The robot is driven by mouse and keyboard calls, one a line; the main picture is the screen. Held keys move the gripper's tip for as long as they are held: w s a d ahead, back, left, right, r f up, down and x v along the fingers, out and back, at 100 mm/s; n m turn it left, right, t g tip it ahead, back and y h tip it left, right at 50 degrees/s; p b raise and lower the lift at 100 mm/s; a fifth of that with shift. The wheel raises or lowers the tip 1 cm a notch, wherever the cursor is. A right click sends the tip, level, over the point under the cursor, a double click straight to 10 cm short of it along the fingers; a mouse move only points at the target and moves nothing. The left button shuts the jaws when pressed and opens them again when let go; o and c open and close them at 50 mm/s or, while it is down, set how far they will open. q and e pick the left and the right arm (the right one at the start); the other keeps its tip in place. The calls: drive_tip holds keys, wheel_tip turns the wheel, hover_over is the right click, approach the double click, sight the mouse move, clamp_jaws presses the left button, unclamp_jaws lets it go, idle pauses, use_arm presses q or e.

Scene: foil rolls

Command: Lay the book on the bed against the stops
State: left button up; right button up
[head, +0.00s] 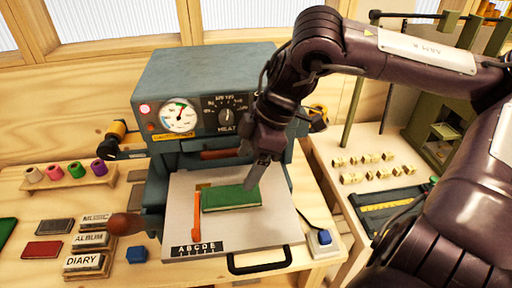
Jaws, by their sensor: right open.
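A green book (230,198) lies flat on the pale bed (270,226) of the grey press. An orange stop (197,216) runs along the book's left side, and the two look close or touching. A small yellow-brown stop (204,186) shows at the book's far left edge; I cannot tell whether the book touches it. My right gripper (254,178) is open, with its fingers pointing down at the book's right end. Whether a finger touches the book is unclear. My left gripper is not in view.
The press (210,88) with a gauge and dial stands behind the bed. A black handle (260,262) is at the bed's front. Foil rolls (66,172) and label blocks (86,262) stand left. A blue block (137,254) sits front left. Small brass pieces (368,168) lie right.

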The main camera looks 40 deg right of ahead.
drive_tip(key=shift+v, duration=2.05)
